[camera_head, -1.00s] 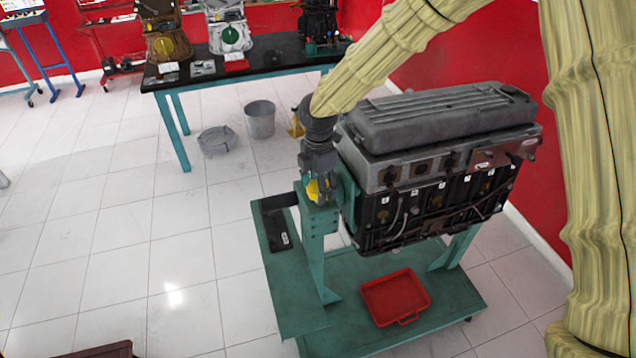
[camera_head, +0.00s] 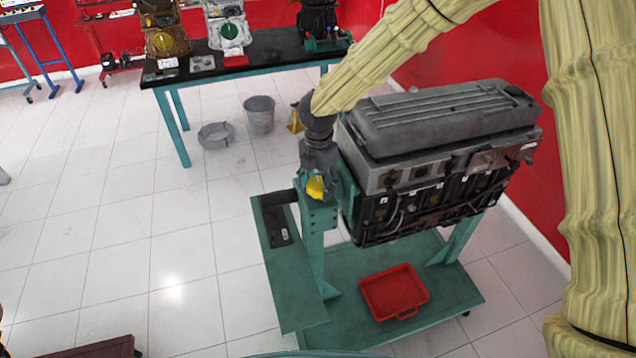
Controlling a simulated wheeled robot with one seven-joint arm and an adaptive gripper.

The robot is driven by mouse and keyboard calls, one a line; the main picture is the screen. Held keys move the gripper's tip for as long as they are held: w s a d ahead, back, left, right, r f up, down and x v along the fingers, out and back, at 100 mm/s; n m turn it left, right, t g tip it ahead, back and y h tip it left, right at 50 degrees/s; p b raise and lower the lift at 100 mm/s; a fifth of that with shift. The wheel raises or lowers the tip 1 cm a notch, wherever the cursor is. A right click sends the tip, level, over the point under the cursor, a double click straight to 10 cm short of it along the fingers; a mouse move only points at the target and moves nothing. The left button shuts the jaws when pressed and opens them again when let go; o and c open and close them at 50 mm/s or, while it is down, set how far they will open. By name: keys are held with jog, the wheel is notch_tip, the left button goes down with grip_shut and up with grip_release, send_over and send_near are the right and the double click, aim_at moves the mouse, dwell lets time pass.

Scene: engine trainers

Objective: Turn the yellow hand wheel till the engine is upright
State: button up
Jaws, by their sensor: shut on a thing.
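The engine (camera_head: 440,165) hangs on a green stand (camera_head: 316,250) right of centre. Its long grey ribbed cover (camera_head: 440,115) is on top and looks about level. The yellow hand wheel (camera_head: 316,187) is at the top of the stand's left post, at the engine's left end. Only a small part of it shows below my gripper (camera_head: 318,172). My gripper reaches down from my sleeved arm and is shut on the wheel. The fingertips and the upper part of the wheel are mostly hidden.
A red tray (camera_head: 394,292) lies on the stand's green base. A black-topped bench (camera_head: 270,58) with parts on it stands behind. A grey bucket (camera_head: 259,115) and a grey ring-shaped thing (camera_head: 215,135) are on the floor. The tiled floor at left is mostly clear.

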aim_at(318, 183)
jog(key=o, duration=1)
jog(key=shift+r, duration=0.15)
notch_tip(318, 183, up, 12)
dwell(0.3)
